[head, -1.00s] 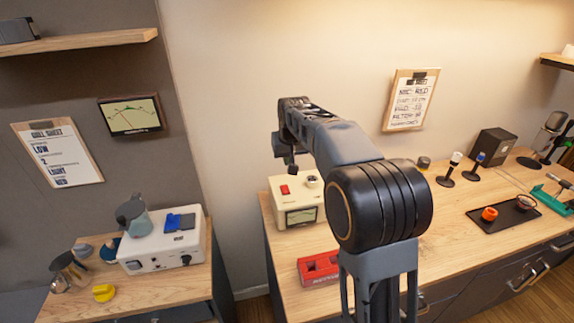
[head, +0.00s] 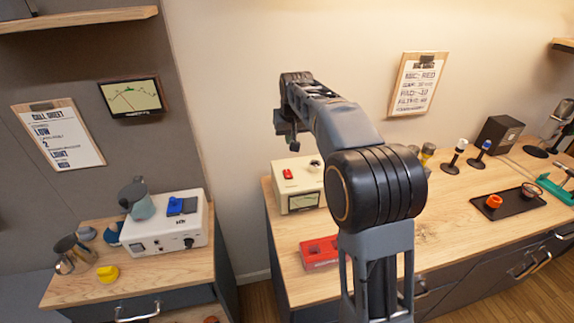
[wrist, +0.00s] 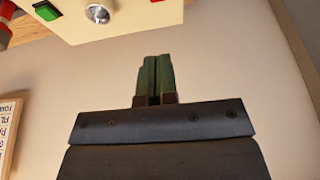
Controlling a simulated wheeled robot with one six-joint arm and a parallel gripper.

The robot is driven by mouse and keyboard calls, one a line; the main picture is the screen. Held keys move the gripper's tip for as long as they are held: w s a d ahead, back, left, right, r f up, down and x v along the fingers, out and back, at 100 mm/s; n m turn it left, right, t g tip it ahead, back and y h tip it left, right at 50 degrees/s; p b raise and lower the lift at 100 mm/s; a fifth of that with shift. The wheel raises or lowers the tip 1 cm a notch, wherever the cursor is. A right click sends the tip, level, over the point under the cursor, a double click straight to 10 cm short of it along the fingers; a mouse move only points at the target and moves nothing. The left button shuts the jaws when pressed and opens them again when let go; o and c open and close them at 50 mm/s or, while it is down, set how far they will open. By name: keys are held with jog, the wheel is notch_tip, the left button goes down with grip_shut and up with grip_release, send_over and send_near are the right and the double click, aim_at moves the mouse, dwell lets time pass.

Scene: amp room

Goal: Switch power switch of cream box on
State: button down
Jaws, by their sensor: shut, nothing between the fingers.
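The cream box (head: 300,187) stands on the right-hand wooden counter near the wall, with a meter on its front. A red switch (head: 287,174) sits on its top beside a silver knob; whether it is on or off I cannot tell. In the wrist view the cream box (wrist: 130,18) fills the top edge, with a green part (wrist: 46,11), the silver knob (wrist: 97,13) and a cut-off red piece. My gripper (head: 290,145) is above and apart from the box, over its red switch as the head view shows it. Its fingers (wrist: 154,66) are together and empty.
A red box (head: 319,252) lies on the counter in front of the cream box. A white box (head: 165,232) carrying a blue part stands on the left cabinet. Small microphones and a dark tray (head: 510,205) are further right. My arm hides part of the counter.

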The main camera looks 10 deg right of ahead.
jog(key=p, duration=0.2)
send_near(286, 169)
jog(key=x, duration=0.5)
jog(key=shift+r, duration=0.1)
jog(key=shift+p+x, duration=0.3)
jog(key=shift+x, duration=0.6)
jog(key=shift+s, duration=0.1)
